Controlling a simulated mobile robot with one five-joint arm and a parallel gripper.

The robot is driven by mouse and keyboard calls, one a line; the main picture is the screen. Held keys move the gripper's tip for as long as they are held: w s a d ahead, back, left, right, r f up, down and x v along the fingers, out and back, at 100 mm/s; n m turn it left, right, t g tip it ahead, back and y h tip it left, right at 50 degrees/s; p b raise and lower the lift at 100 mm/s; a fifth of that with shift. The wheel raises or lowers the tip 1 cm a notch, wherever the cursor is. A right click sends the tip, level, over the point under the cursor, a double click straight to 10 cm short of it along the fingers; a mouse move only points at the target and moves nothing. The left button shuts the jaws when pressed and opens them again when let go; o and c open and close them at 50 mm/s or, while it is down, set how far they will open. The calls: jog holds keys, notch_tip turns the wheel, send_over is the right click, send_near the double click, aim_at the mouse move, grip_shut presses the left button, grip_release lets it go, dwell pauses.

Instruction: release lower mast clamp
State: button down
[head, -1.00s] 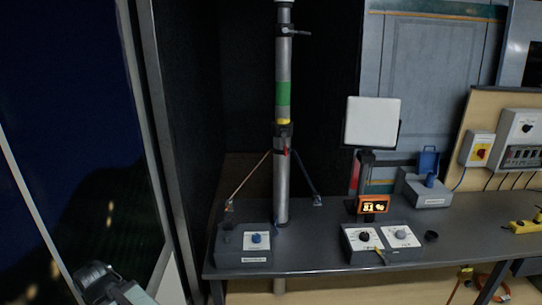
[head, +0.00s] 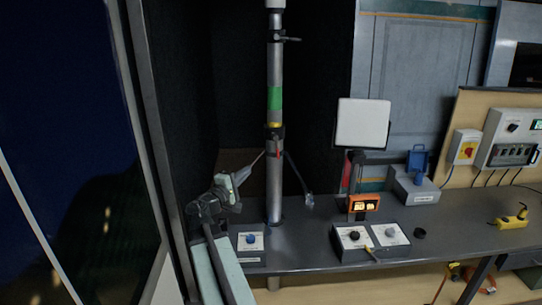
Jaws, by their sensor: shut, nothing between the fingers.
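An upper clamp (head: 285,39) with a handle pointing right sits near the top of the mast. My gripper (head: 244,174) is shut and empty, left of the mast and lower than the clamp in the picture. It is apart from the lever and hides part of the left mast stay.
The bench (head: 310,228) carries a blue-knob box (head: 250,240), a two-knob box (head: 372,243), an orange display (head: 363,203) below a white panel (head: 362,122), and a blue-lidded box (head: 413,187). A dark door frame (head: 150,130) stands close on the left.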

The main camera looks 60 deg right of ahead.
jog(key=s+d+r+p, duration=0.1)
jog(key=s+d, duration=0.1)
jog(key=d, duration=1)
jog(key=shift+d, duration=0.4)
jog(key=shift+s, duration=0.1)
